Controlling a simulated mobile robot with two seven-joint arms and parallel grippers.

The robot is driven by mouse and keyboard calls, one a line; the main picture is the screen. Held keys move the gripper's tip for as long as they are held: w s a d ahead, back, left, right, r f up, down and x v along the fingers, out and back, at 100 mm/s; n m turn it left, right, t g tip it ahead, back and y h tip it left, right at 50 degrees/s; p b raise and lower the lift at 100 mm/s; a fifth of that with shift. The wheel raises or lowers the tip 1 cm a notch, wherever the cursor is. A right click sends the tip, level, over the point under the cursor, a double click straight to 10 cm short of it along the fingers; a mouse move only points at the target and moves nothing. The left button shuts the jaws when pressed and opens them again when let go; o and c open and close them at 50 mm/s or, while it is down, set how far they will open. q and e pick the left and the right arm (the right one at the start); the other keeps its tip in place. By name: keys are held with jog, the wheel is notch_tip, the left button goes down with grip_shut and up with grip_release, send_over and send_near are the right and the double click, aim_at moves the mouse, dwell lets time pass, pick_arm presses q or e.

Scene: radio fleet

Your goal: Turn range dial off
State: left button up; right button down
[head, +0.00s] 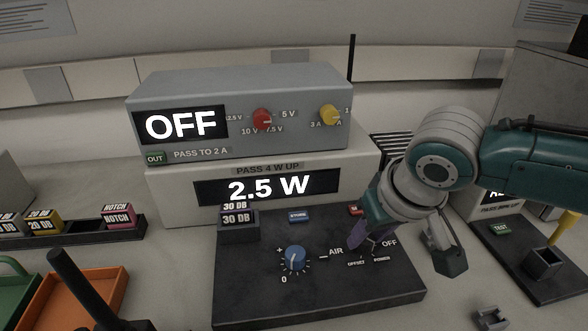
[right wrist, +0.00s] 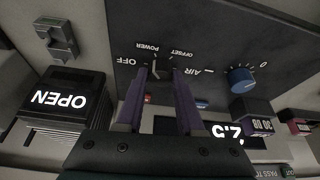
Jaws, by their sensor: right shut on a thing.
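The dark control panel (head: 330,297) lies below a white unit (head: 355,178) whose display reads 2.5 W. The range dial (right wrist: 160,67) sits on it among the labels OFF, POWER, OFFSET and AIR. In the head view my right gripper (head: 374,243) covers most of this dial. In the right wrist view the two purple fingers of my right gripper (right wrist: 164,78) reach to the dial and are shut on it, one on each side. The dial's pointer direction is hard to make out. My left gripper is not in view.
A blue knob (head: 294,259) sits left of the dial, with a 30 DB block (head: 238,222) behind it. A grey unit (head: 245,90) reading OFF stands on the white one. Orange (head: 85,300) and green trays are at lower left. Another panel with a yellow lever (head: 563,228) stands right.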

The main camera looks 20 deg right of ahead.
jog(key=shift+d+r+n+y+p, duration=0.1)
jog(key=shift+n+y+p, duration=0.25)
jog(key=shift+n, duration=0.45)
jog(key=n+y, duration=0.1)
jog(key=n, duration=0.1)
jog(key=shift+d+n, duration=0.1)
jog(key=shift+n, duration=0.3)
jog(key=shift+w+f+n+g+y+b, duration=0.15)
jog(key=shift+n+y+b, duration=0.1)
jog(key=shift+n, duration=0.35)
jog(key=shift+s+f+n+g+y+b, duration=0.15)
jog(key=shift+n+y+b, duration=0.1)
jog(key=shift+n, duration=0.35)
jog(key=shift+w+d+r+n+g+y+b, duration=0.15)
jog(key=shift+n+y+b, duration=0.1)
jog(key=shift+n+b, duration=0.4)
jog(key=shift+s+a+n+g+y+b, duration=0.1)
jog(key=shift+n+g+y+b, duration=0.15)
jog(key=shift+n, duration=0.6)
jog(key=c, duration=0.5)
grip_release()
jog(key=shift+r, duration=0.1)
